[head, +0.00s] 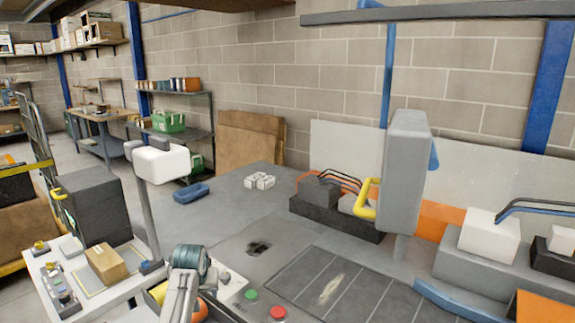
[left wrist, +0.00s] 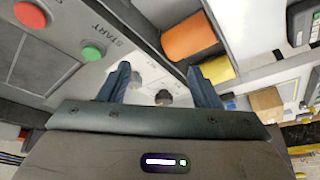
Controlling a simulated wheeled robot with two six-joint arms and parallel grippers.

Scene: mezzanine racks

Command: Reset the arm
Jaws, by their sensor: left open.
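My left gripper (head: 204,268) shows at the lower middle of the head view, at the end of my grey arm, over the near edge of a machine's control panel. In the left wrist view its two dark fingers (left wrist: 158,84) are spread apart with nothing held between them. Beyond the fingers are a dark knob (left wrist: 164,97) and a light panel with a green button (left wrist: 92,52) and a red button (left wrist: 30,15). The same green button (head: 251,295) and red button (head: 277,313) show in the head view. My right gripper is not in view.
An orange cylinder (left wrist: 188,36) and a yellow one (left wrist: 217,69) lie close to the fingers. A white cart (head: 45,270) with a cardboard box (head: 106,264) stands at left. A blue item (head: 191,193) and white boxes (head: 259,181) rest on the grey surface.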

